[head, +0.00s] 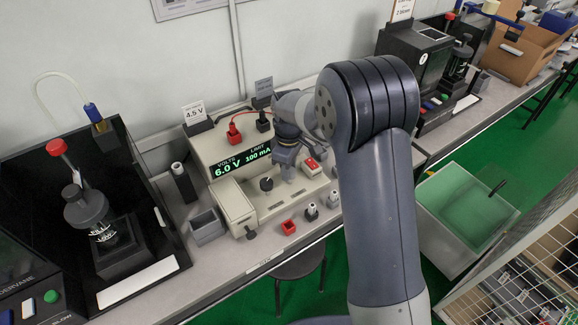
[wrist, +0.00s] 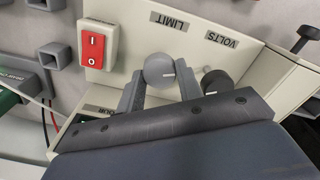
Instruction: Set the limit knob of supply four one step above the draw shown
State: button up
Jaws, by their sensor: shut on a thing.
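The power supply (head: 237,206) is a beige bench unit under my arm. Its green display (head: 241,163) reads 6.0 V under VOLTS and 100 mA under LIMIT. My gripper (wrist: 160,79) is shut on this knob, one finger on each side. In the head view my gripper (head: 286,158) covers the knob. The dark volts knob (head: 267,184) stands beside it, clear of the fingers; it also shows in the wrist view (wrist: 216,82).
A red rocker switch (wrist: 97,45) lies near the limit knob. Red and black plugs (head: 234,133) stand on top of the supply. A 4.5 V card (head: 194,112) stands behind it. Small red and grey parts (head: 288,227) sit along the bench front. A black tester (head: 105,215) stands left.

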jog(key=shift+n, duration=0.6)
jog(key=o, duration=1)
notch_tip(320, 180, up, 11)
jog(key=shift+f, duration=0.2)
notch_tip(320, 180, down, 11)
jog(key=shift+r, duration=0.2)
dwell(0.5)
